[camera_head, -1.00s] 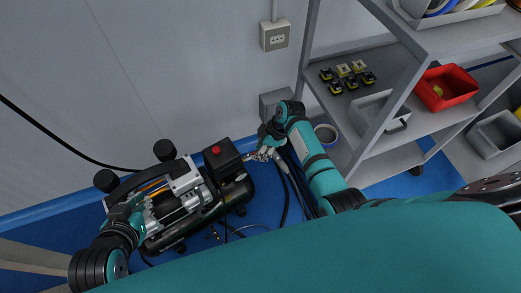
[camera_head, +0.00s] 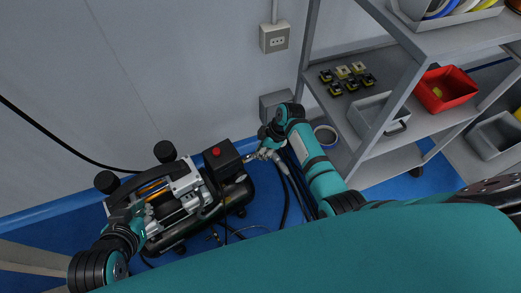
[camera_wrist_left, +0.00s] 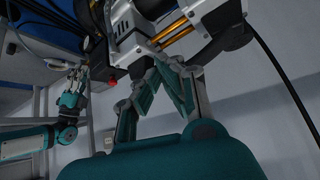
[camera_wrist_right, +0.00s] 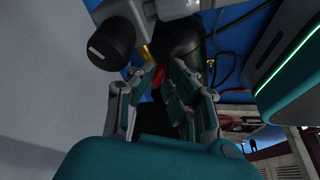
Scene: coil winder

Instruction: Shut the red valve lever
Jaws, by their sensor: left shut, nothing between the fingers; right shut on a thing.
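The air compressor (camera_head: 215,205) has a black tank and stands on the blue floor by the wall. The red valve lever (camera_wrist_right: 158,76) shows as a small red piece between my right fingers in the right wrist view, partly hidden by them. My right gripper (camera_wrist_right: 160,72) is shut on it. In the head view my right gripper (camera_head: 252,156) is at the compressor's right end, and the lever cannot be made out there. My left gripper (camera_head: 148,212) is shut and empty, close to the compressor's left side; it also shows in the left wrist view (camera_wrist_left: 166,62).
A red knob (camera_head: 216,152) tops the black switch box. Dark hoses (camera_head: 290,190) lie on the floor below my right arm. A grey shelf rack (camera_head: 350,105) with bins stands at the right. A black cable (camera_head: 60,135) runs along the wall at the left.

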